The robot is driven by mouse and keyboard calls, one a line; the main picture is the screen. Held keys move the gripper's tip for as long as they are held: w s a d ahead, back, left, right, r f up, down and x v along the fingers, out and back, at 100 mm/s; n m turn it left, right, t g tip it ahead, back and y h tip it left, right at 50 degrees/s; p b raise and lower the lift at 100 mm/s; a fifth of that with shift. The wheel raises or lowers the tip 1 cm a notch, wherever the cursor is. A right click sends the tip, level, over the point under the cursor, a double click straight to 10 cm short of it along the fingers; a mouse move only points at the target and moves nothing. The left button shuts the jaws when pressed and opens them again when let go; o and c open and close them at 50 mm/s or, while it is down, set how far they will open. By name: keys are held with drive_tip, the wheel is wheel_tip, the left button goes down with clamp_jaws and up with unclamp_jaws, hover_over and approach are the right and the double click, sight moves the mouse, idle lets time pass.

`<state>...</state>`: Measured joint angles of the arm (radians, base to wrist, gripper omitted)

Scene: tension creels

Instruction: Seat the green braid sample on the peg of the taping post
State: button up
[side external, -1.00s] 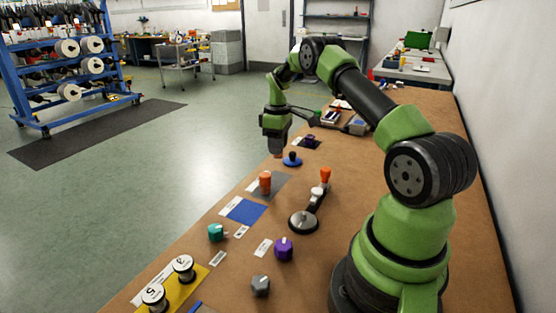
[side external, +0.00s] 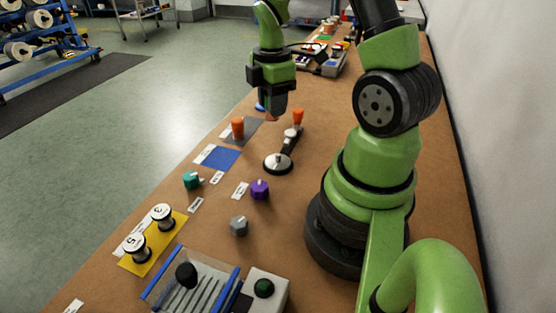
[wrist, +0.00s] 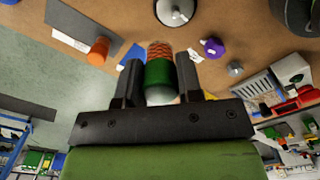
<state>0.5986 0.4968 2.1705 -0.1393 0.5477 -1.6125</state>
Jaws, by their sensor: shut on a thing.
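My gripper (wrist: 158,85) is shut on the green braid sample (wrist: 158,73), a short cylinder with a green band and an orange-copper woven end. In the side external view my gripper (side external: 270,108) hangs above the bench, with the sample's orange-copper end (side external: 270,115) pointing down. A small blue disc-shaped base (side external: 260,107) is mostly hidden behind the gripper. I cannot tell whether it is the taping post, and no peg is clearly visible. A round silver base (side external: 278,163) carries a dark arm up to an orange knob (side external: 298,117); it also shows in the wrist view (wrist: 172,10).
An orange cylinder (side external: 237,127) stands on a grey mat, beside a blue mat (side external: 218,158). Teal (side external: 191,180), purple (side external: 260,189) and grey (side external: 239,226) knobs stand nearer. Two spools sit on a yellow plate (side external: 170,243). A slotted tray (side external: 195,285) is in front.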

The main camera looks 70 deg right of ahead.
drive_tip(key=s+a, duration=0.1)
drive_tip(key=s, duration=0.1)
hover_over(278, 155)
drive_tip(key=shift+n, duration=0.4)
wheel_tip(278, 155, down, 5)
drive_tip(key=shift+f, duration=2.5)
drive_tip(key=shift+f, duration=0.15)
drive_tip(key=o, duration=1)
